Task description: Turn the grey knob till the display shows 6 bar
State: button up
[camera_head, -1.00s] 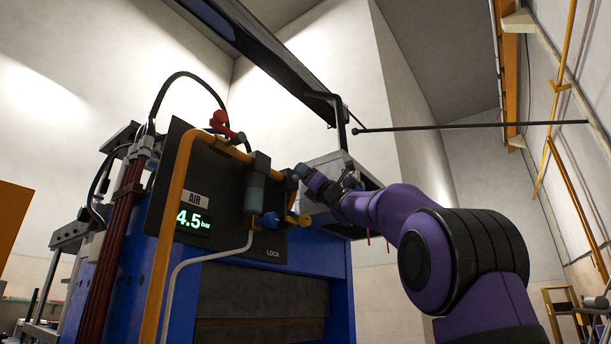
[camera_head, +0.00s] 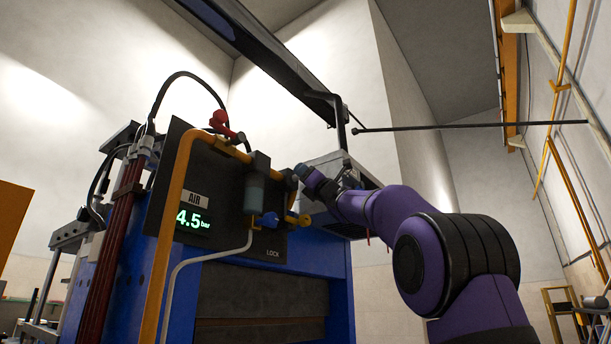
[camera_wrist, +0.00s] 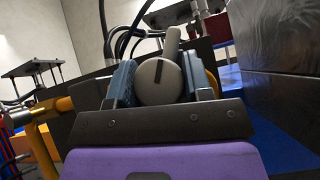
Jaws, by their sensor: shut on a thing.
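The grey knob (camera_wrist: 158,82) shows in the wrist view as a round disc with a dark mark near its top. My gripper (camera_wrist: 160,84) is shut on it, with one blue finger pad at each side. In the head view my gripper (camera_head: 297,172) is at the right side of the dark air panel (camera_head: 228,165), and the knob is hidden there. The display (camera_head: 192,220) on the panel reads 4.5 bar in green, under an AIR label.
A yellow pipe (camera_head: 174,205) runs up and over the panel front. A red valve handle (camera_head: 219,119) sits at the panel top. A clear bowl (camera_head: 254,193) and a blue part (camera_head: 268,219) are just left of my gripper. A grey box (camera_head: 345,165) is behind my gripper.

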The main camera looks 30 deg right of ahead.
jog(key=shift+m, duration=0.4)
jog(key=m+g+h, duration=0.1)
jog(key=m+h, duration=1.1)
jog(key=m, duration=0.1)
jog(key=m+g+h, duration=0.1)
jog(key=m, duration=0.1)
jog(key=m+g+h, duration=0.2)
jog(key=m, duration=0.1)
jog(key=shift+m+g+h, duration=0.4)
jog(key=shift+m+g, duration=0.7)
jog(key=shift+m, duration=0.5)
jog(key=shift+s, duration=0.1)
jog(key=o, duration=0.9)
